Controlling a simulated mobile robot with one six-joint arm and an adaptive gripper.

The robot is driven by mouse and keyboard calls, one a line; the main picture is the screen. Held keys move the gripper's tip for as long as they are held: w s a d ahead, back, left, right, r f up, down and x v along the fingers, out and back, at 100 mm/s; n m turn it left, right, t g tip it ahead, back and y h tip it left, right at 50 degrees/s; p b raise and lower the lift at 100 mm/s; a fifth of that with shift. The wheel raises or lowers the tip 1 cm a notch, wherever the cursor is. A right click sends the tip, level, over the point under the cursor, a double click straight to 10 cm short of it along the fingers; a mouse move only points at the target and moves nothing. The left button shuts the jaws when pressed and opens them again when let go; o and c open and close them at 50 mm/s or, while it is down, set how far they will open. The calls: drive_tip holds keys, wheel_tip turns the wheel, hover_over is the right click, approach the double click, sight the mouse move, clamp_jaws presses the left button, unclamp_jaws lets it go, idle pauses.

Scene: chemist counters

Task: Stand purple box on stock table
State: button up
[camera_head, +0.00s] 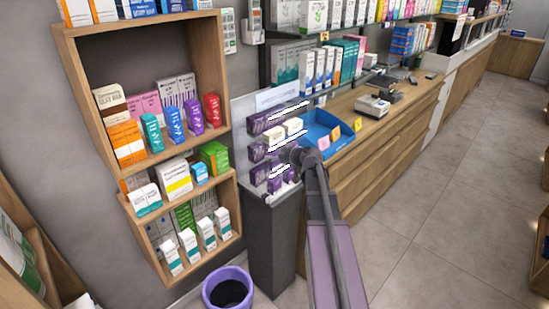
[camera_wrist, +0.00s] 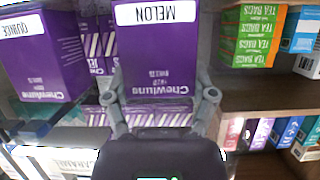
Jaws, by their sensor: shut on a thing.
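In the wrist view a purple box (camera_wrist: 155,72) with a white label reading MELON sits upside down in the picture between the two grey fingers of my gripper (camera_wrist: 160,100). The fingers are shut on its sides. In the head view my gripper (camera_head: 297,156) is at the rack of purple boxes (camera_head: 278,116) at the counter's near end. The arm hides part of the rack, and I cannot tell there which box is the held one. I cannot make out which surface is the stock table.
Another purple box (camera_wrist: 42,60), labelled QUINCE, stands close beside the held box. More purple boxes are behind it. A blue tray (camera_head: 322,130) lies right of the rack. A wooden wall shelf (camera_head: 215,60) is at left, a purple bin (camera_head: 228,285) below. The right floor is clear.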

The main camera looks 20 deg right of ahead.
drive_tip(key=shift+r, duration=0.1)
drive_tip(key=shift+r+p, duration=0.6)
drive_tip(key=shift+p, duration=0.1)
drive_tip(key=shift+s+r, duration=0.15)
drive_tip(key=shift+s, duration=0.05)
drive_tip(key=s+d, duration=0.3)
drive_tip(key=s, duration=0.5)
drive_tip(key=s+d, duration=0.3)
drive_tip(key=s, duration=0.5)
drive_tip(key=shift+s, duration=0.3)
wheel_tip(320, 180, up, 2)
drive_tip(key=shift+r+p, duration=0.1)
drive_tip(key=shift+p, duration=1.1)
